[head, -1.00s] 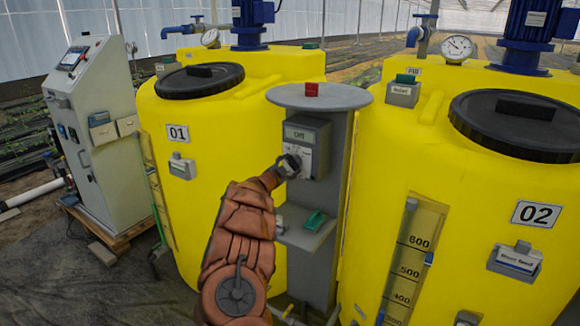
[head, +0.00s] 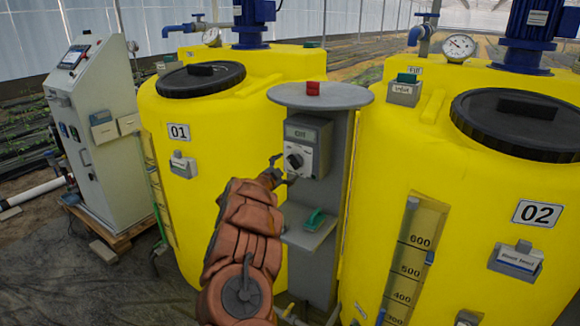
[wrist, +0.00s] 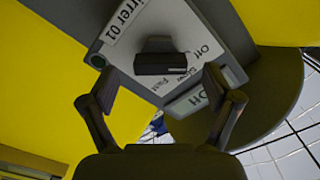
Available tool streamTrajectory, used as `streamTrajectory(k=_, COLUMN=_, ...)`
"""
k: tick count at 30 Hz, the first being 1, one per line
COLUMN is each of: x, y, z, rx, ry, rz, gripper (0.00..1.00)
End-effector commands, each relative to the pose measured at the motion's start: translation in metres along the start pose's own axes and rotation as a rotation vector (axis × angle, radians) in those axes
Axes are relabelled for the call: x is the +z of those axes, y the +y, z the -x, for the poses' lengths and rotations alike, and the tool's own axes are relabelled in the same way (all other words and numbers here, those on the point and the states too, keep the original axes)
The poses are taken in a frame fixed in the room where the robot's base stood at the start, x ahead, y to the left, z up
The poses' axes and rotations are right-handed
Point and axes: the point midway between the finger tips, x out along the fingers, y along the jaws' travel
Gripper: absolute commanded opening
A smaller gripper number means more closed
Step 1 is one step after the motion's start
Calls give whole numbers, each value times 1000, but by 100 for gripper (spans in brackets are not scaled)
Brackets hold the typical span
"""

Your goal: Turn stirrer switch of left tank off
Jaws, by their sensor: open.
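The stirrer switch box (head: 307,147) is fixed to the grey post between the two yellow tanks. In the wrist view its label reads "Stirrer 01" (wrist: 128,20). Its dark rotary knob (head: 294,160) also shows in the wrist view (wrist: 160,63), beside the words Off, Slow and Fast. The small display (head: 300,134) appears to read "Off"; it also shows in the wrist view (wrist: 188,103). My gripper (head: 281,170) is open and empty just in front of the knob, a little to its lower left. In the wrist view its fingertips (wrist: 158,82) are apart, with the knob beyond them and clear of them.
Tank 01 (head: 215,225) stands left of the post, tank 02 (head: 470,190) right. A round grey plate (head: 345,97) with a red block (head: 313,88) tops the post. A small shelf with a green item (head: 314,219) juts out below the box. A control cabinet (head: 95,140) stands at left.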

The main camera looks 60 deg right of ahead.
Motion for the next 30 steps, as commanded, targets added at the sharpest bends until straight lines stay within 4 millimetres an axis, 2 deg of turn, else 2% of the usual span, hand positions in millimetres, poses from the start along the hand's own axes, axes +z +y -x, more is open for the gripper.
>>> streamTrajectory(k=18, x=0, y=-1, z=77, rx=-1, ry=-1, rz=-1, gripper=89)
streamTrajectory(k=24, x=2, y=0, z=89, rx=-1, ry=-4, rz=1, gripper=89)
streamTrajectory(k=30, x=1, y=0, z=91, rx=-1, ry=-2, rz=1, gripper=89)
